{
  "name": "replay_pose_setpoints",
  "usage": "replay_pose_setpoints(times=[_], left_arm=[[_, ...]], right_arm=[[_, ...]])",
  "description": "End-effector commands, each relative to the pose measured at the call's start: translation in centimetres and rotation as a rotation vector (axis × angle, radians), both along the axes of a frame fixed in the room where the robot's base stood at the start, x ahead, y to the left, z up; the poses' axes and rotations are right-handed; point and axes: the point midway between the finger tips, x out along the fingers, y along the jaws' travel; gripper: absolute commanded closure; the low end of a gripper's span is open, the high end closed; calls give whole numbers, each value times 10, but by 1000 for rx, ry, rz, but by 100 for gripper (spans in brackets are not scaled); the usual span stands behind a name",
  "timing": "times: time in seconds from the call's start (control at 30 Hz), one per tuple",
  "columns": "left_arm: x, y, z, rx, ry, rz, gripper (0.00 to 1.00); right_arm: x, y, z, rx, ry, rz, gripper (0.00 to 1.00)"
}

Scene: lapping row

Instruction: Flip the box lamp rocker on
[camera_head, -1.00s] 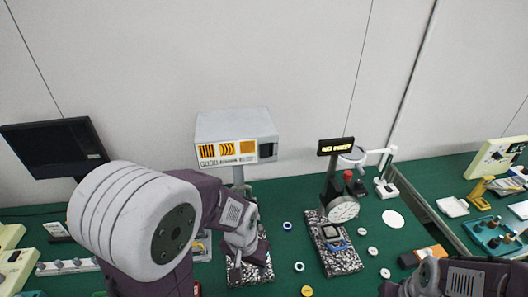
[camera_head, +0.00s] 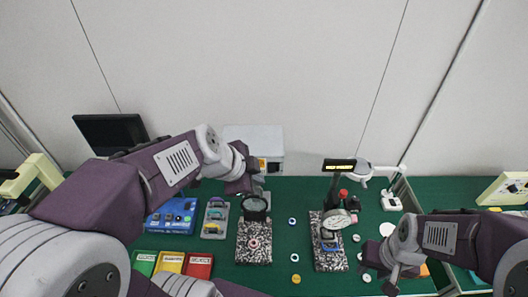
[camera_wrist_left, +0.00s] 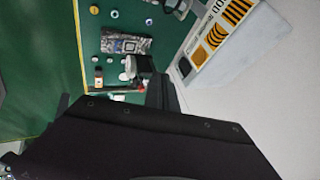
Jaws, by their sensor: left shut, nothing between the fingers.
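The box lamp is a light grey box (camera_head: 255,133) on a stand at the back of the bench. My left gripper and forearm cover most of its front face; an orange patch shows beside them in the head view. In the left wrist view the box lamp (camera_wrist_left: 238,66) is at the upper right, with orange striped panels on its face. I cannot make out the rocker. My left gripper (camera_wrist_left: 160,94) is shut and empty, apart from the box lamp in that view. My right gripper (camera_head: 391,280) hangs at the lower right; its fingers are too small to read.
A granite block (camera_head: 254,247) with a round dark glass stands below the box lamp. A dial gauge stand (camera_head: 337,220) on another granite block is to its right. Blue and grey trays (camera_head: 172,217) lie to the left, with a dark monitor (camera_head: 110,132) behind.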

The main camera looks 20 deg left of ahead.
Motion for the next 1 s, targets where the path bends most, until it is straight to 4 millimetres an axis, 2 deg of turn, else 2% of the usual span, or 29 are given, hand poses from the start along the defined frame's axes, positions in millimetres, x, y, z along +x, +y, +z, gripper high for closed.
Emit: replay_pose_setpoints(times=[0.03, 0.07, 0.47, 0.57, 0.93, 0.97, 1.0], left_arm=[[0, 2, 13, 1, -5, 5, 100], [0, 2, 15, 1, -7, 6, 100], [0, 3, 11, 2, -5, 10, 100], [3, 2, 5, 1, -8, 8, 100], [14, -2, -21, 3, -8, 9, 100], [17, -4, -18, 2, 0, 9, 100], [22, -6, -22, 1, 4, 8, 100]], right_arm=[[0, 0, 11, 0, 1, 0, 64], [0, 0, 13, 0, 1, 0, 64], [0, 0, 9, 0, 1, 0, 64], [0, 0, -4, 0, 1, 0, 64], [0, 0, -88, 0, 1, 0, 64], [0, 0, -76, 0, 2, 0, 64], [0, 0, -70, 0, 2, 0, 64]])
